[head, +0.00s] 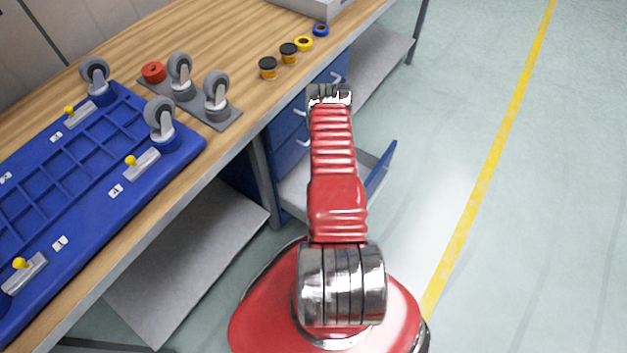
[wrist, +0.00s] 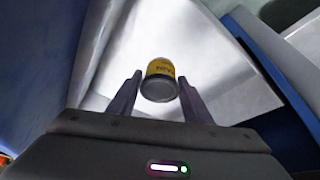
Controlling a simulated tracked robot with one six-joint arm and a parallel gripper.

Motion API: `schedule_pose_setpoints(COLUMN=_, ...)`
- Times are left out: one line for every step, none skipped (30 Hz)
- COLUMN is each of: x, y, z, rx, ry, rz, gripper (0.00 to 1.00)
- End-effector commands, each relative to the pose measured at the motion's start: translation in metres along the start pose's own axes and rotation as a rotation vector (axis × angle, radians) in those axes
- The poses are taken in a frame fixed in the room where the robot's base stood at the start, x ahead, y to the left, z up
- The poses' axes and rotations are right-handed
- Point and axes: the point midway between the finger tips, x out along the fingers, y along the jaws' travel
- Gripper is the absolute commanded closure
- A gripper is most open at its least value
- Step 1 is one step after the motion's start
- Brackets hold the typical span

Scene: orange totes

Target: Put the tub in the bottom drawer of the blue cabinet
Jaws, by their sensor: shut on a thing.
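The yellow tub (wrist: 160,80) with a grey end is between the fingers of my gripper (wrist: 160,98) in the wrist view; my gripper is shut on it. Behind it is the pale grey floor of the open drawer (wrist: 225,70); whether the tub touches that floor cannot be told. In the head view the blue cabinet (head: 289,153) stands under the workbench. Its bottom drawer (head: 381,172) is pulled out, with its blue front to the right of my arm. My arm hides part of the drawer, the gripper and the tub there.
The wooden workbench (head: 225,35) holds two small black-lidded tubs (head: 268,68), a yellow ring (head: 304,43) and a blue ring (head: 321,30). A blue tray (head: 70,185) and grey casters (head: 217,90) are at left. The floor right of the drawer is clear.

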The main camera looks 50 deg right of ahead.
Motion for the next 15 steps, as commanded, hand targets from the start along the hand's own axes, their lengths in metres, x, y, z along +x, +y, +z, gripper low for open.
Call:
schedule_pose_setpoints(x=0.0048, y=0.0048, z=0.0074, rx=0.009, ry=-0.001, rz=0.004, gripper=0.84)
schedule_pose_setpoints(x=0.0069, y=0.0067, z=0.0106, rx=0.013, ry=0.0, rz=0.005, gripper=0.84)
schedule_pose_setpoints(x=0.0088, y=0.0084, z=0.0137, rx=0.016, ry=0.0, rz=0.007, gripper=0.84)
schedule_pose_setpoints(x=0.0098, y=0.0092, z=0.0149, rx=0.018, ry=0.001, rz=0.007, gripper=0.84)
schedule_pose_setpoints(x=0.0104, y=0.0096, z=0.0158, rx=0.019, ry=0.001, rz=0.008, gripper=0.84)
schedule_pose_setpoints(x=0.0109, y=0.0096, z=0.0164, rx=0.019, ry=0.002, rz=0.008, gripper=0.84)
schedule_pose_setpoints(x=0.0111, y=0.0093, z=0.0165, rx=0.019, ry=0.002, rz=0.007, gripper=0.84)
schedule_pose_setpoints(x=0.0111, y=0.009, z=0.0165, rx=0.018, ry=0.002, rz=0.007, gripper=0.84)
schedule_pose_setpoints(x=0.011, y=0.0085, z=0.0163, rx=0.017, ry=0.002, rz=0.007, gripper=0.84)
schedule_pose_setpoints(x=0.0109, y=0.0082, z=0.0162, rx=0.017, ry=0.002, rz=0.007, gripper=0.84)
schedule_pose_setpoints(x=0.0109, y=0.008, z=0.0162, rx=0.016, ry=0.002, rz=0.006, gripper=0.84)
schedule_pose_setpoints(x=0.0108, y=0.0078, z=0.0162, rx=0.016, ry=0.002, rz=0.006, gripper=0.84)
schedule_pose_setpoints(x=0.0108, y=0.0077, z=0.0162, rx=0.016, ry=0.002, rz=0.006, gripper=0.84)
schedule_pose_setpoints(x=0.0109, y=0.0076, z=0.0162, rx=0.016, ry=0.002, rz=0.006, gripper=0.84)
schedule_pose_setpoints(x=0.0112, y=0.0075, z=0.0164, rx=0.015, ry=0.002, rz=0.006, gripper=0.84)
